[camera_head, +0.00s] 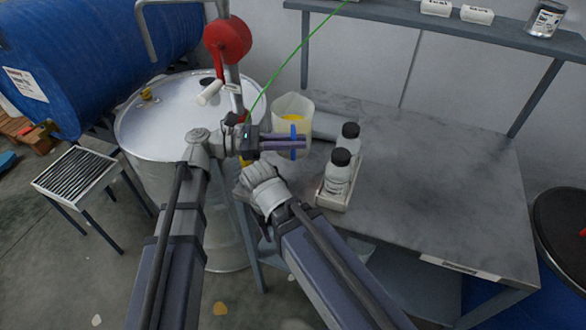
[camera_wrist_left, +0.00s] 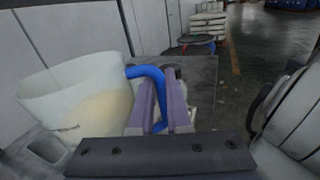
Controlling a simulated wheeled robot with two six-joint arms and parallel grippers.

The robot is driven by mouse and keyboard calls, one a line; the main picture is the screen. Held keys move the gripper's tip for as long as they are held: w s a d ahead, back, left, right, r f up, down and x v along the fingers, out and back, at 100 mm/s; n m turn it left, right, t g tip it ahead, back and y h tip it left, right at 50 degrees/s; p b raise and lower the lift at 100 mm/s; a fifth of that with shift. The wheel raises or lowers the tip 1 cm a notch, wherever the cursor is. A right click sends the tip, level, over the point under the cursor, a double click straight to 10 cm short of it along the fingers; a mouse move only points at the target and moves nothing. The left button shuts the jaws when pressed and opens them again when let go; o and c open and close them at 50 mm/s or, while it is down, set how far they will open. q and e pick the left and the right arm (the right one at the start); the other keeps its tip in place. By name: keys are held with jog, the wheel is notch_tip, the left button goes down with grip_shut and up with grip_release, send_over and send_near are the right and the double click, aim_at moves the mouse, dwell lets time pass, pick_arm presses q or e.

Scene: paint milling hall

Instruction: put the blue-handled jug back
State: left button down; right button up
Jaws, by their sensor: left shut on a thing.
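The jug (camera_head: 293,107) is whitish and translucent, with something yellow inside and a blue handle. It is upright at the table's back left, beside the drum; whether its base touches the table I cannot tell. My left gripper (camera_head: 301,142) is shut on its blue handle and hides the lower part of the jug. In the left wrist view the jug (camera_wrist_left: 70,105) is at the left, and the blue handle (camera_wrist_left: 148,72) runs between the purple fingers (camera_wrist_left: 164,105). My right arm reaches in below, but its gripper fingers do not show.
A metal drum (camera_head: 150,125) with a red-headed pump (camera_head: 228,40) stands left of the grey table (camera_head: 440,200). Two black-capped bottles (camera_head: 338,172) are close right of my arms, the nearer in a tray (camera_head: 331,200). A grey cylinder (camera_head: 326,124) lies behind. The table's right side is clear.

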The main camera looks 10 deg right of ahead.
pick_arm(q)
notch_tip(320, 180, down, 6)
jog(key=b, duration=0.5)
jog(key=shift+r, duration=0.15)
notch_tip(320, 180, down, 4)
jog(key=b, duration=0.4)
jog(key=shift+r, duration=0.15)
jog(key=c, duration=0.9)
grip_release()
send_near(293, 157)
jog(key=f, duration=0.1)
jog(key=a+f, duration=0.1)
jog(key=f, duration=0.1)
jog(key=w+f, duration=0.1)
jog(key=shift+a+f, duration=0.4)
